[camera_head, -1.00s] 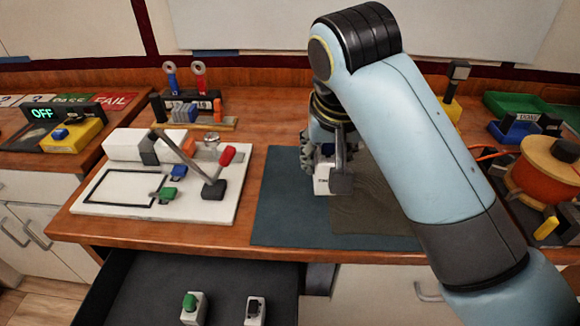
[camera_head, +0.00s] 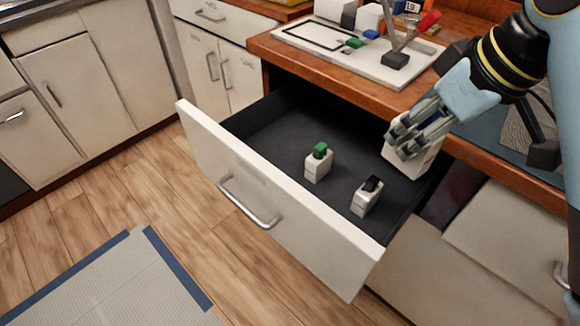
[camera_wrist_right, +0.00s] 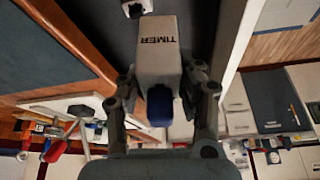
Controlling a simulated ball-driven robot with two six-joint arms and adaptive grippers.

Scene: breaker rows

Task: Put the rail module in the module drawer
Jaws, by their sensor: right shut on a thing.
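The rail module (camera_head: 412,160) is a white block in my right gripper (camera_head: 408,137), over the right rear part of the open module drawer (camera_head: 270,135). In the right wrist view the rail module (camera_wrist_right: 157,50) reads TIMER and has a dark blue part between the fingers. My right gripper's two fingers (camera_wrist_right: 162,95) are closed on its sides there. I cannot tell whether the module touches the drawer floor. The drawer has a dark interior and a white front with a bar handle. My left gripper is out of view.
A module with a green top (camera_head: 318,163) and one with a black top (camera_head: 366,196) stand in the drawer. The drawer's left and rear floor is bare. The wooden counter edge (camera_head: 340,75) runs behind the drawer, with a white board (camera_head: 365,55) on it.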

